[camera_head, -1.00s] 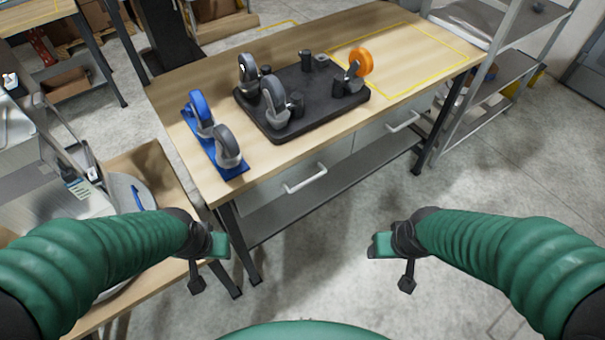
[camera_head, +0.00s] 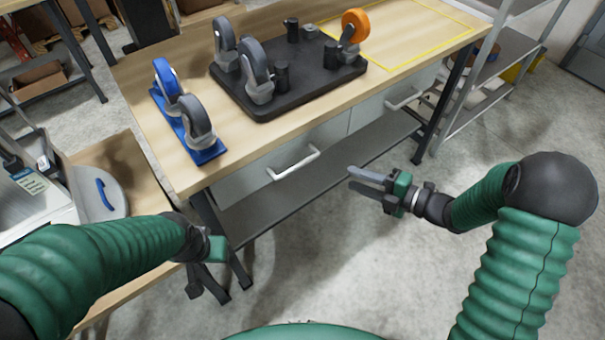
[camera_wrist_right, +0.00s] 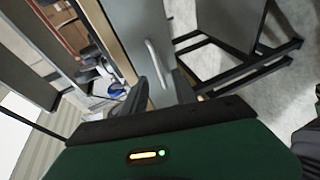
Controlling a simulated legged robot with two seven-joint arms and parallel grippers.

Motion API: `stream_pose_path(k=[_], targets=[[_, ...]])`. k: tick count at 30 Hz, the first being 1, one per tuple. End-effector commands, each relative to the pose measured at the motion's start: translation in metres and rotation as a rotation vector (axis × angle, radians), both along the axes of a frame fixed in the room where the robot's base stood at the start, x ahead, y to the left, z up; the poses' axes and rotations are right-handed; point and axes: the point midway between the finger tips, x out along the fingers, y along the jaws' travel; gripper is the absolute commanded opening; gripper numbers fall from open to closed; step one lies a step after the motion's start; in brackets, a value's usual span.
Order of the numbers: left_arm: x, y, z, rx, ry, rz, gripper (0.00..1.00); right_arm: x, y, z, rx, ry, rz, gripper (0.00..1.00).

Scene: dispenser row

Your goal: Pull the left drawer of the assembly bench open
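The assembly bench (camera_head: 190,165) has a wooden top and two grey drawers below it. The left drawer (camera_head: 326,140) looks shut, with its front flush under the top. Its pale bar handle (camera_head: 293,163) faces me, and the handle also shows in the right wrist view (camera_wrist_right: 153,55). My right gripper (camera_head: 351,178) is right of this handle and apart from it, its two fingers pointing left with a gap between them and nothing held. My left gripper (camera_head: 207,272) is low in front of the bench's left leg; its fingers are not clear.
The right drawer's handle (camera_head: 404,99) is farther along the bench. A black tray (camera_head: 300,92) and a blue plate (camera_head: 207,153) with caster wheels stand on top. A lower shelf (camera_head: 330,170) runs beneath the drawers. A side table (camera_head: 140,232) stands left; a rack is right.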

Motion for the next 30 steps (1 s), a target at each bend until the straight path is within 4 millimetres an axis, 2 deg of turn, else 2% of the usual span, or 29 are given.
stream_pose_path(k=[2, 5, 8, 22, 27, 30], targets=[[0.000, 0.000, -0.007, 0.000, -0.001, 0.000, 0.36, -0.011, 0.004, -0.004, 0.018, -0.053, 0.070, 0.34], [0.000, 0.000, -0.006, 0.000, -0.001, 0.000, 0.36, -0.011, 0.013, -0.002, 0.023, -0.071, 0.098, 0.34], [0.000, 0.000, -0.007, 0.000, -0.001, 0.000, 0.36, -0.002, 0.028, -0.005, 0.022, -0.070, 0.099, 0.34], [0.000, 0.000, -0.020, 0.000, -0.001, 0.000, 0.36, 0.058, 0.126, -0.027, 0.025, -0.067, 0.095, 0.34], [0.000, 0.000, -0.021, 0.000, -0.001, 0.000, 0.36, 0.070, 0.145, -0.030, 0.024, -0.067, 0.093, 0.34], [0.000, 0.000, -0.021, 0.000, -0.001, 0.000, 0.36, 0.072, 0.148, -0.031, 0.023, -0.066, 0.092, 0.34]])
